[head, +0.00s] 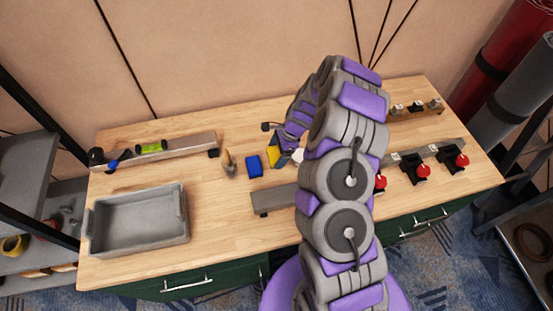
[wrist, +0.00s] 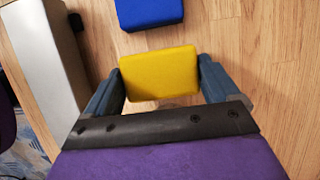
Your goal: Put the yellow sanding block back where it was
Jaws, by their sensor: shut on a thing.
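The yellow sanding block (wrist: 160,74) is between the two blue-grey fingers of my gripper (wrist: 160,88) in the wrist view. In the head view the yellow block (head: 273,156) shows at my gripper (head: 280,155), partly covered by the fingers. My gripper is shut on it. A blue block (head: 253,166) lies on the workbench just left of my gripper; it also shows in the wrist view (wrist: 149,12), apart from the yellow block. I cannot tell whether the yellow block touches the bench.
A grey tray (head: 140,250) stands at the left of the wooden bench (head: 215,225). A brush-like tool (head: 228,163) stands left of the blue block. A grey bar (head: 270,201) lies in front of my gripper. Red-knobbed clamps (head: 447,157) are at the right.

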